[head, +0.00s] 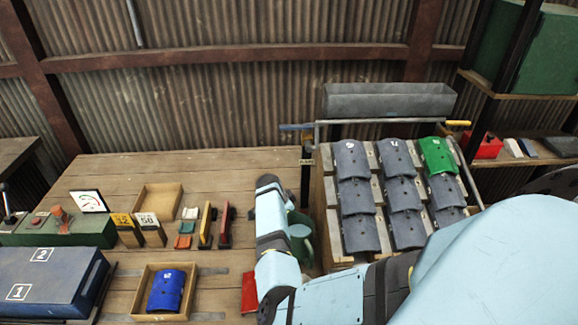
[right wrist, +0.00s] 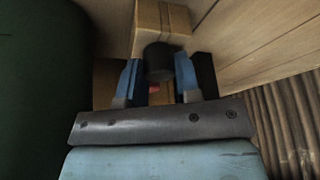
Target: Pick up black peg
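The black peg (right wrist: 159,62) shows in the right wrist view as a short dark cylinder in front of a wooden block. My right gripper (right wrist: 159,72) has one blue finger on each side of the peg. The fingers are very close to its sides, but I cannot tell whether they press on it. In the head view my right arm reaches between the table and the rack; its gripper and the peg cannot be made out there. My left gripper is in neither view.
A wooden table (head: 120,172) holds a blue box (head: 50,277), a wooden tray (head: 158,198) and several small parts. A rack of grey curved plates (head: 402,193) and one green plate (head: 437,155) stands right. A green surface (right wrist: 35,90) fills the wrist view's left side.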

